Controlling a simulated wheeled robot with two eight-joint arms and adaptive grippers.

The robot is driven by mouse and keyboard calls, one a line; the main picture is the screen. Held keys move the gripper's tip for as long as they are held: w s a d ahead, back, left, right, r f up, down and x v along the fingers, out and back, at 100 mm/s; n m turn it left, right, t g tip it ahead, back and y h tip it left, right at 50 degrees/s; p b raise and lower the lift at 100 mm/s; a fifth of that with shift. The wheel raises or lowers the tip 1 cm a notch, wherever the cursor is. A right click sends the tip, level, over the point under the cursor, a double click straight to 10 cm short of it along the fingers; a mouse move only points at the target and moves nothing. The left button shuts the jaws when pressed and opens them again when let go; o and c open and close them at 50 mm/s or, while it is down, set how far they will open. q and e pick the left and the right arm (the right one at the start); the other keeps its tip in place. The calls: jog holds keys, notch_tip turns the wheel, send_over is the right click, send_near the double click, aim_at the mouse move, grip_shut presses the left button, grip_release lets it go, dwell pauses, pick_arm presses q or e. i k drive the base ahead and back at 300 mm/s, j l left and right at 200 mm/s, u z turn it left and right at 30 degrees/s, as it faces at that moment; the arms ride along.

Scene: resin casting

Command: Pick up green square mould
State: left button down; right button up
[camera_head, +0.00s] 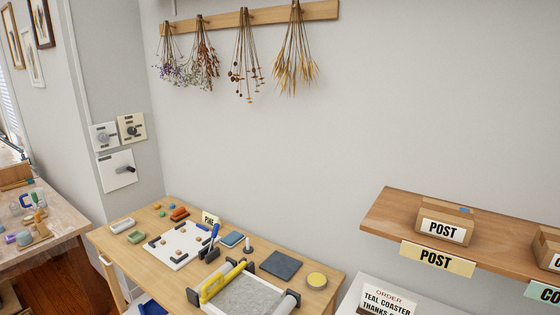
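A small green piece (136,237) lies at the left end of the wooden worktable (108,244), near a pale tray-like piece (121,224). It is too small in this view to tell whether it is the green square mould.
A white board with small brown pieces (176,247) and a grey-topped device with a yellow bar (222,282) crowd the table. A wall shelf (390,212) holds a POST box (445,222). A second bench (60,222) stands left.

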aim_at(138, 236)
jog(key=j+z, duration=0.1)
jog(key=j, duration=0.65)
jog(key=k+j+z, duration=0.1)
jog(key=j, duration=0.65)
jog(key=i+j+z, duration=0.15)
jog(key=j, duration=0.45)
jog(key=i+j+z, duration=0.15)
jog(key=j, duration=0.5)
jog(key=i+j+z, duration=0.15)
jog(key=j, duration=0.5)
jog(key=i+j+z, duration=0.15)
jog(key=j, duration=0.55)
jog(key=i+j+z, duration=0.15)
jog(key=j, duration=0.5)
jog(key=i+j, duration=0.2)
jog(key=j, duration=0.15)
jog(key=i+j+z, duration=0.1)
jog(key=j, duration=0.25)
jog(key=i+j, duration=0.3)
jog(key=j+z, duration=0.05)
